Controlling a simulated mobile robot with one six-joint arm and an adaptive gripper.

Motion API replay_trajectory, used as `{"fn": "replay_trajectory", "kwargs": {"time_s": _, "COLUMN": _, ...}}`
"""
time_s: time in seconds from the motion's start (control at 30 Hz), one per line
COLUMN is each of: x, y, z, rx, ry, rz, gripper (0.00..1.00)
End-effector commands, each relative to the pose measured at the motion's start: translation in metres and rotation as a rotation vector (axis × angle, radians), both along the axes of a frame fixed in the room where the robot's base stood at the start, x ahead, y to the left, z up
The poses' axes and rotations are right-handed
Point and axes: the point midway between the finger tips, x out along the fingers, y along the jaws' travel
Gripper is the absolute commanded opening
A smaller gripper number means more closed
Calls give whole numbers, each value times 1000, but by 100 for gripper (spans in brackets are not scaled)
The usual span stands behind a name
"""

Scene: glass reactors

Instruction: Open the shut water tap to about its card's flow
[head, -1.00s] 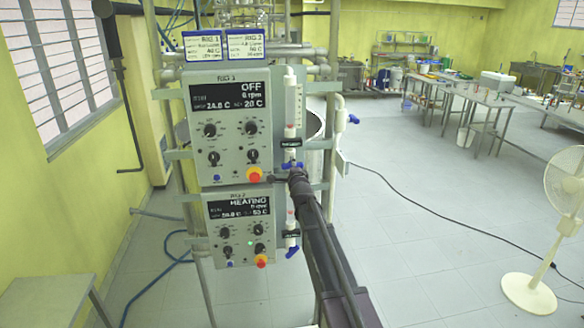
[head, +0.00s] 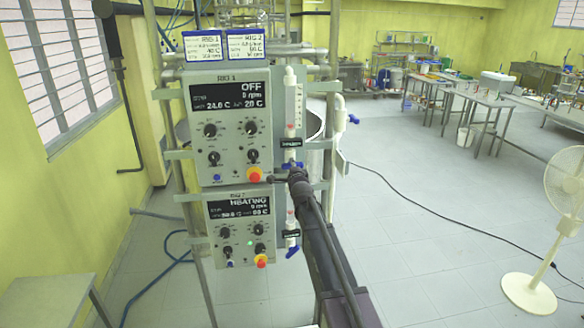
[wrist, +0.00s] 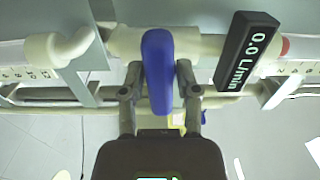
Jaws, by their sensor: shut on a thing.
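In the wrist view my gripper (wrist: 158,92) has its two fingers on either side of a blue tap handle (wrist: 157,60) and is shut on it. The handle sits on a pale pipe fitting. Beside it a black flow display (wrist: 247,50) reads 0.0 L/min. In the head view my gripper (head: 297,172) is at the blue tap (head: 290,165) right of the upper control box, RIG 1 (head: 228,125), whose screen reads OFF. Two cards, RIG 1 (head: 202,46) and RIG 2 (head: 246,45), hang above; their small print is too blurred to read. My arm hides part of the tap.
The lower box (head: 239,228) reads HEATING, with a second blue tap (head: 292,251) to its right. Another blue handle (head: 353,119) is on a pipe further right. A red stop button (head: 254,174) is close left of my gripper. A white fan (head: 562,190) stands far right.

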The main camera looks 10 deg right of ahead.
Motion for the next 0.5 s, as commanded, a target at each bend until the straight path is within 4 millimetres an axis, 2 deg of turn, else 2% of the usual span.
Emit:
{"fn": "replay_trajectory", "kwargs": {"time_s": 0.27, "x": 1, "y": -1, "z": 0, "rx": -130, "ry": -1, "rz": -1, "gripper": 0}}
{"fn": "replay_trajectory", "kwargs": {"time_s": 0.5, "x": 1, "y": -1, "z": 1, "rx": -320, "ry": -1, "rz": -1, "gripper": 0}}
